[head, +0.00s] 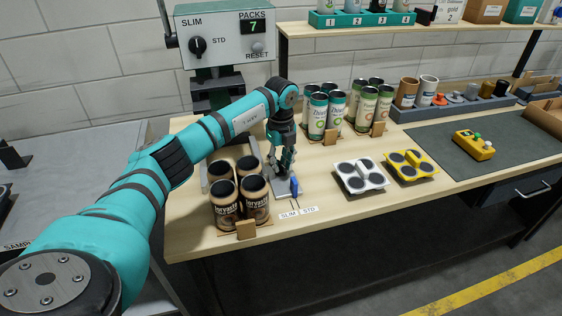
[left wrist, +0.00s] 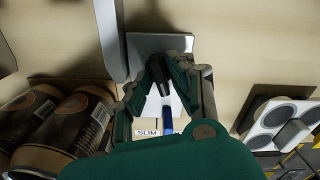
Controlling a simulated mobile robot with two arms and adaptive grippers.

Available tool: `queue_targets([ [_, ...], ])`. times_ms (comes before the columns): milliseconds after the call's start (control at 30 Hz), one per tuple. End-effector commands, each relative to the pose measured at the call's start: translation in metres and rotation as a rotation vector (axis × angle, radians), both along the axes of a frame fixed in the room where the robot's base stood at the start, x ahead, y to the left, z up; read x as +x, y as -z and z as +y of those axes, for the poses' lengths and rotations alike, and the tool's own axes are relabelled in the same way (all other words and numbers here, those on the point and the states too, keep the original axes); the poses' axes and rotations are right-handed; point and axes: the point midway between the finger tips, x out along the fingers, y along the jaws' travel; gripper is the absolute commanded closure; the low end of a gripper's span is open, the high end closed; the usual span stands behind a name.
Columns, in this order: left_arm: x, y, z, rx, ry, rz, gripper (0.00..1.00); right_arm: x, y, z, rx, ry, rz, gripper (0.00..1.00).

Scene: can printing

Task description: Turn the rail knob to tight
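A pale metal rail plate (head: 281,188) lies on the bench; it also shows in the left wrist view (left wrist: 150,46). A blue handle (head: 294,187) stands by SLIM and STD labels (head: 299,212); its blue end shows below the fingers in the left wrist view (left wrist: 168,120). My left gripper (head: 284,168) points down over the plate, close behind the blue handle. In the left wrist view its fingers (left wrist: 167,68) lean inward around a dark part, perhaps the rail knob. I cannot tell whether they grip it. The knob's markings are hidden. My right gripper is out of view.
Dark, brown-labelled cans (head: 240,196) stand just left of the gripper beside grey rails. Green-and-white cans (head: 317,116) stand behind. A white can carrier (head: 361,178) and a yellow one (head: 411,166) lie to the right. A control box (head: 226,36) shows PACKS 7.

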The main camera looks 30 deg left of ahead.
Motion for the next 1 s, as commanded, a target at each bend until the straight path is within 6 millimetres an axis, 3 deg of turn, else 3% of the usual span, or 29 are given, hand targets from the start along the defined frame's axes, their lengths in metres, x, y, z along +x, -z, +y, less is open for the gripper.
queue_targets([
  [33, 0.0001, -0.0001, -0.0001, 0.000, 0.000, 0.000, 0.88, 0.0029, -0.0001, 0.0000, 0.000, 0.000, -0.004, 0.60],
  [133, 0.0001, -0.0003, -0.0002, 0.000, 0.000, 0.000, 1.00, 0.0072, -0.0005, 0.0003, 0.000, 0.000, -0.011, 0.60],
  [567, 0.0003, -0.0008, 0.0000, 0.000, 0.032, -0.001, 1.00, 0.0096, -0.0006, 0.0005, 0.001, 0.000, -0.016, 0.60],
  [1000, 0.0008, -0.0012, 0.0000, 0.000, 0.336, -0.002, 1.00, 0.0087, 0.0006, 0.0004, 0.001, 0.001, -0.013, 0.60],
])
